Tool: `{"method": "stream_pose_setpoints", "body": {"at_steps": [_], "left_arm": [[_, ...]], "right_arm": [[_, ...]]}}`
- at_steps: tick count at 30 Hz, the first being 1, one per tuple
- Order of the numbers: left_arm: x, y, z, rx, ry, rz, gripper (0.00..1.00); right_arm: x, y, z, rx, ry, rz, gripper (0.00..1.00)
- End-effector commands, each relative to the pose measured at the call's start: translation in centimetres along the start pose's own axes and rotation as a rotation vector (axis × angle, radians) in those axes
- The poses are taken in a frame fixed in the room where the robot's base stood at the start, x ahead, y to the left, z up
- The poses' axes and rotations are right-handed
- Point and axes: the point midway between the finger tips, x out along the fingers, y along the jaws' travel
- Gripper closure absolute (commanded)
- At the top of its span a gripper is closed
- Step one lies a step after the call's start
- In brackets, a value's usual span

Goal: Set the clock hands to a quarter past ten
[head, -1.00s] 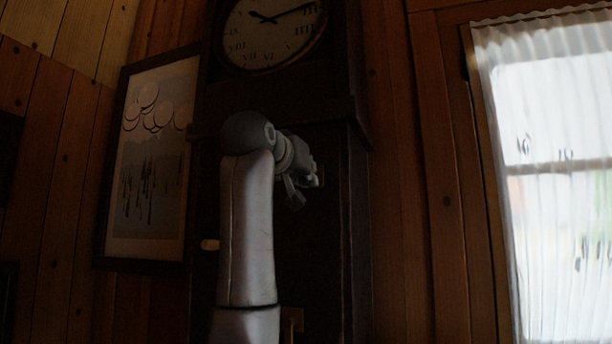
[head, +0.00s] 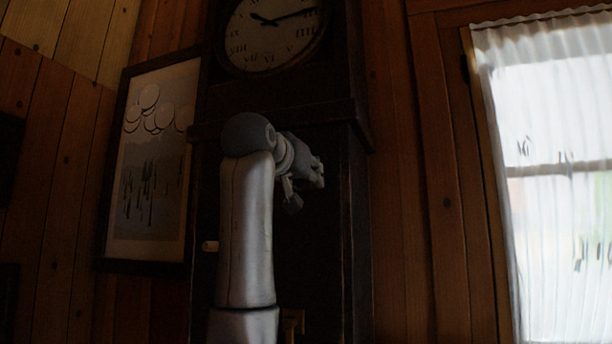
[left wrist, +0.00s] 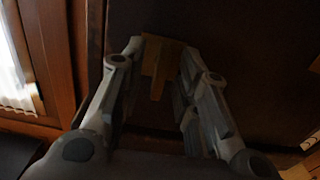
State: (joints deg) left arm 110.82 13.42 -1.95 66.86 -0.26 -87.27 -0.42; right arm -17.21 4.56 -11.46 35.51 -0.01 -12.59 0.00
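The clock face (head: 272,40) is at the top of the head view, cut off by the picture's edge. Its short hand (head: 262,19) points to the upper left. Its long hand (head: 297,14) points right and slightly up, close to the III. My left gripper (head: 303,190) is below the face, in front of the dark clock case (head: 330,240). In the left wrist view its two fingers (left wrist: 163,62) are spread apart. A tan, T-shaped piece (left wrist: 158,65) shows between or beyond the fingertips; contact cannot be told. My right gripper is not in view.
A framed picture (head: 153,160) hangs to the left of the case. A window with a sheer curtain (head: 555,150) is at the right. Wood panelling (head: 420,180) lies between case and window.

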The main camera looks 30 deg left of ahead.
Motion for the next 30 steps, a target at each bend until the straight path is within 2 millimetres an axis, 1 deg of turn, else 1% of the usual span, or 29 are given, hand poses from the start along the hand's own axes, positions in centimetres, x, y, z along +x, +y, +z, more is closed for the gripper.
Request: {"method": "stream_pose_setpoints", "body": {"at_steps": [7, 11, 14, 21, 24, 27, 30], "left_arm": [[-0.3, 0.0, -0.1, 0.000, 0.003, 0.000, 0.71], [-1.4, 0.0, -0.2, -0.001, 0.006, 0.000, 0.71], [-3.0, 0.0, -0.2, -0.001, 0.006, 0.000, 0.71], [-8.1, 0.0, -0.2, 0.000, 0.006, 0.000, 0.71], [-9.8, 0.0, -0.1, 0.000, 0.005, 0.000, 0.71], [-11.1, 0.0, -0.1, 0.000, 0.004, 0.000, 0.71], [-11.8, 0.0, 0.0, 0.000, 0.002, 0.000, 0.71]], "right_arm": [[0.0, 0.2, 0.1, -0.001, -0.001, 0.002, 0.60], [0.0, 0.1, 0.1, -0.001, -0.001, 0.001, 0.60], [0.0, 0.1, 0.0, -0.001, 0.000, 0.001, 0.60], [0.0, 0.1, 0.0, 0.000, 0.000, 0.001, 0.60], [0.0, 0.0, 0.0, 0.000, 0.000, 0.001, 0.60], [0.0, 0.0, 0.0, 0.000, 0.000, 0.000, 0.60], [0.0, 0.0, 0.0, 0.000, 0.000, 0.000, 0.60]]}}
